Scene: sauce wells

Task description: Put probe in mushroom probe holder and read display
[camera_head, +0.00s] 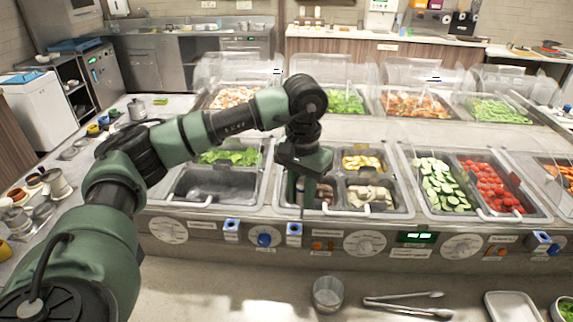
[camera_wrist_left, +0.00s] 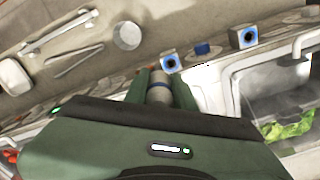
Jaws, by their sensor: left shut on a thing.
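My left gripper (camera_head: 307,198) points down over the wells in the middle of the counter. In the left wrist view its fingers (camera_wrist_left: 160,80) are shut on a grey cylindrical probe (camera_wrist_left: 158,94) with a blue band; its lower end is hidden. Box-shaped probe holders with blue rings sit on the front panel, one (camera_head: 294,229) just below my gripper and one (camera_head: 231,225) to its left. They also show in the left wrist view (camera_wrist_left: 170,62). Pale pieces, perhaps mushrooms (camera_head: 370,194), lie in a well right of my gripper. A lit green display (camera_head: 418,237) is on the panel; its digits are unreadable.
A blue knob (camera_head: 264,240) sits between the two holders. Another holder (camera_head: 541,238) is at far right. White ladle handles (camera_head: 352,208) stick out over the wells' front edge. A metal cup (camera_head: 328,293) and tongs (camera_head: 410,305) lie on the front ledge; its left part is clear.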

